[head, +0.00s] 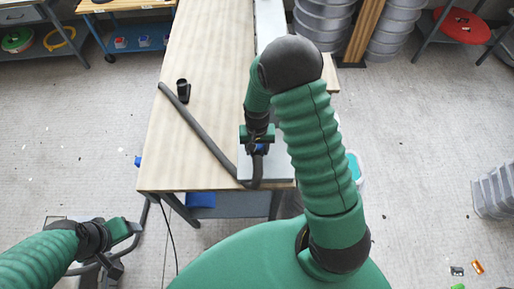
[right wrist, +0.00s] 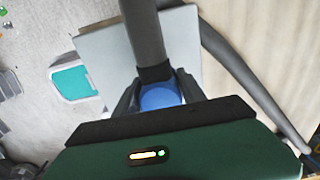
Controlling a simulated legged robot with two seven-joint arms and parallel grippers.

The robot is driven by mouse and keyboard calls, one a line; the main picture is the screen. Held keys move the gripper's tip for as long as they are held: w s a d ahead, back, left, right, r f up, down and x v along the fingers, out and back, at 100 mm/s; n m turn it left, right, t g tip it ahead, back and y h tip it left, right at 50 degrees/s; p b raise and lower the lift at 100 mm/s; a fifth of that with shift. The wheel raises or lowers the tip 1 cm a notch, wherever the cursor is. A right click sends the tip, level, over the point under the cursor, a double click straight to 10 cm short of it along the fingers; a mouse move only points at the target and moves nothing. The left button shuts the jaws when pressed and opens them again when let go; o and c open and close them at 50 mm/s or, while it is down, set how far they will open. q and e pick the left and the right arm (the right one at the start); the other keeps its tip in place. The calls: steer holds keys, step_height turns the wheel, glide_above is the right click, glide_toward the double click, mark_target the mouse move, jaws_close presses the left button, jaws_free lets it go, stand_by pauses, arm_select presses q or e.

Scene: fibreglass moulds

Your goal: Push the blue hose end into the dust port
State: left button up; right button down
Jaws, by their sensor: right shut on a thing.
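My right gripper (head: 258,147) is shut on the blue hose end (right wrist: 160,97), above the near right part of the table. In the right wrist view the blue end sits between the two dark fingers, with the dark grey hose (right wrist: 145,40) running from it. In the head view the hose (head: 205,138) bends at the table's near edge and lies diagonally towards the far left. A small black fitting (head: 183,91) stands near the hose's far end; I cannot tell whether it is the dust port. My left gripper (head: 122,231) is low at the left, its jaws unclear.
The wooden table (head: 215,60) has a grey panel (head: 275,170) along its right side. Stacked grey buckets (head: 322,20) stand behind. A teal-lined tub (head: 353,167) is right of the table. The tabletop's middle is mostly clear.

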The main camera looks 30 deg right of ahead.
steer(key=shift+f, duration=0.2)
steer(key=c, duration=0.6)
jaws_free()
step_height(320, 180, up, 17)
steer(key=b, duration=0.2)
steer(key=shift+w+f, duration=0.1)
steer(key=shift+f, duration=0.05)
